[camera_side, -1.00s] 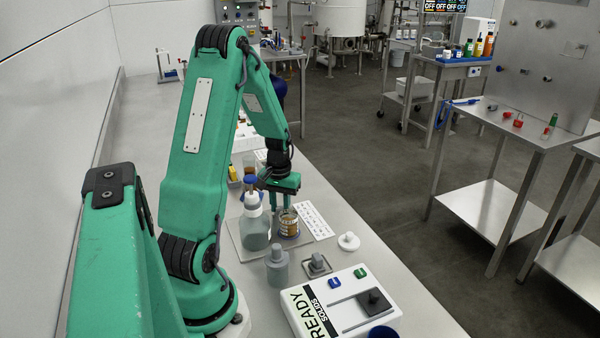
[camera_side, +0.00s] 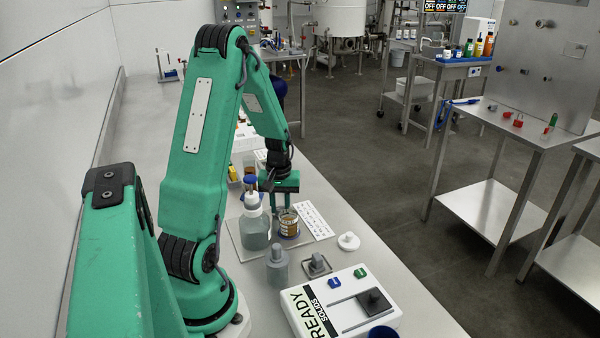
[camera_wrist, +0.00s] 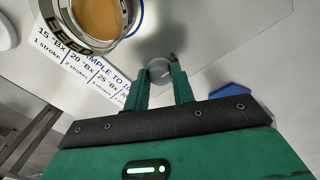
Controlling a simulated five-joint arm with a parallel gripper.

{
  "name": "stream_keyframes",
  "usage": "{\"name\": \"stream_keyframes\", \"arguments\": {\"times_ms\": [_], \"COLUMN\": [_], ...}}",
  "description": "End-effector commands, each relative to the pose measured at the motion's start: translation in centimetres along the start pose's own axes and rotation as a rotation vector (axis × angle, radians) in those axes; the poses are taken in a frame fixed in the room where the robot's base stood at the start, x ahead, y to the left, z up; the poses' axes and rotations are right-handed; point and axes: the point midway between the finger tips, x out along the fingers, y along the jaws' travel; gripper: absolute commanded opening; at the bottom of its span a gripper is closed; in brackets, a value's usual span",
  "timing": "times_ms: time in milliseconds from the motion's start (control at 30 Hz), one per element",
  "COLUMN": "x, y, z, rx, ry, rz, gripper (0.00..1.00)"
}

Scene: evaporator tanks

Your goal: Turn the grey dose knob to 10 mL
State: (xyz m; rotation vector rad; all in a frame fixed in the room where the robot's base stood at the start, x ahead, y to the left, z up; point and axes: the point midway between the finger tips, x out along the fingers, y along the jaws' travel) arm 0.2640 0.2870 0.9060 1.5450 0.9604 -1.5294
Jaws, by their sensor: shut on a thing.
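The grey dose knob (camera_wrist: 157,73) is a small round grey piece with a dark pointer at its upper right in the wrist view. My gripper (camera_wrist: 161,78) has its two green fingers closed on either side of it. In the side view my gripper (camera_side: 282,205) points down beside the clear bottle with a white and blue top (camera_side: 254,230) and behind the jar of amber liquid (camera_side: 288,224). The knob is hidden there, and I cannot read any mL marks or its setting.
The amber jar's rim (camera_wrist: 118,42) is close to the fingers at upper left. A printed card (camera_side: 316,222) lies beside it. A grey bottle (camera_side: 277,267), a white knobbed piece (camera_side: 348,241) and a white READY device (camera_side: 345,300) stand nearer the camera.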

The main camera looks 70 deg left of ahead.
Motion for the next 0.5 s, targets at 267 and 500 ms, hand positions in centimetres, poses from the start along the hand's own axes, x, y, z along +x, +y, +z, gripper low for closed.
{"name": "stream_keyframes", "arguments": {"times_ms": [267,500], "x": [-0.04,-0.03], "y": [-0.25,-0.15], "z": [-0.11,-0.07], "rx": [-0.006,-0.002], "ry": [0.001,0.001], "rz": [0.0,0.0], "gripper": [0.47,0.47]}}
